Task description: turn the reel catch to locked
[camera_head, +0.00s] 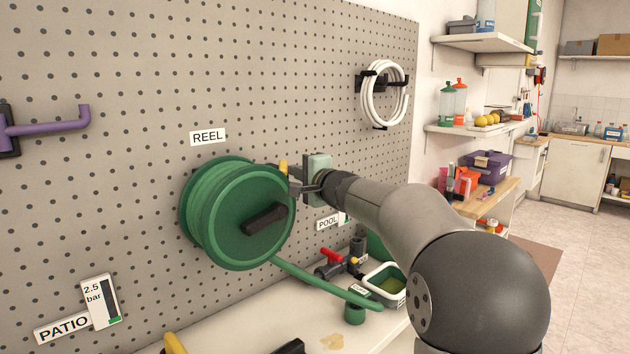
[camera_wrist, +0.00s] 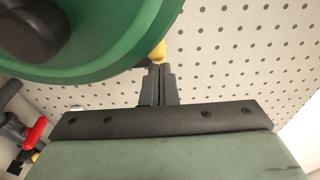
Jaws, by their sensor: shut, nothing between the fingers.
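The green reel (camera_head: 240,212) hangs on the pegboard under the REEL label, with a black handle (camera_head: 264,218) on its front face. In the wrist view the reel (camera_wrist: 110,40) fills the upper left. A small yellow catch (camera_head: 283,168) shows at the reel's upper right edge. It also shows in the wrist view (camera_wrist: 157,53), just beyond my fingertips. My gripper (camera_head: 290,180) is at the reel's right side, with its fingers shut together and empty. In the wrist view the fingertips (camera_wrist: 158,68) are at or very close to the catch; I cannot tell whether they touch. The catch's lock marking is not visible.
A green hose (camera_head: 325,285) runs from the reel down to the counter. A red-handled valve (camera_head: 331,256) and a white tub (camera_head: 386,284) stand below my arm. A coiled white hose (camera_head: 384,95) hangs at upper right, and a purple hook (camera_head: 50,125) sticks out at left.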

